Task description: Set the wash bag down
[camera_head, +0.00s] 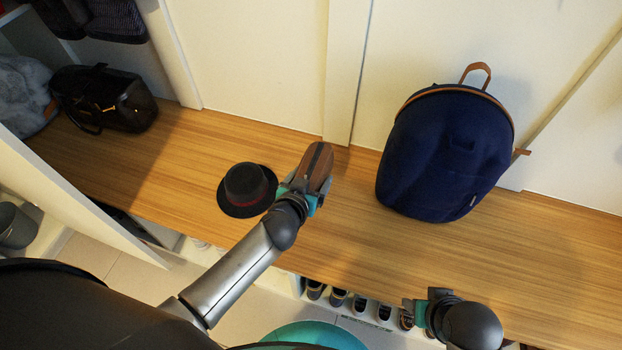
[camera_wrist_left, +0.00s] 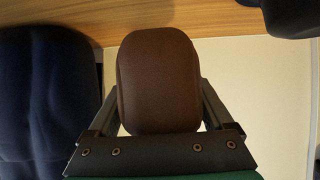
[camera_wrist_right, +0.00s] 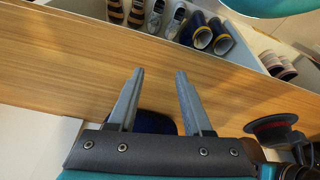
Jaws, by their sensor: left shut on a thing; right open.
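The brown wash bag (camera_head: 319,163) is in my left gripper (camera_head: 310,182), over the wooden bench between the black hat and the navy backpack. In the left wrist view the wash bag (camera_wrist_left: 157,85) sits between both fingers, which press on its sides. I cannot tell whether its far end touches the bench. My right gripper (camera_head: 416,312) is low at the bench's front edge. In the right wrist view its fingers (camera_wrist_right: 159,76) are apart, with nothing between them.
The black hat (camera_head: 246,188) with a red band lies left on the wooden bench (camera_head: 560,255). The navy backpack (camera_head: 445,155) stands right, against the wall. A black bag (camera_head: 108,98) is far left. Several shoes (camera_head: 360,303) are in cubbies below. Bare wood lies around the held bag.

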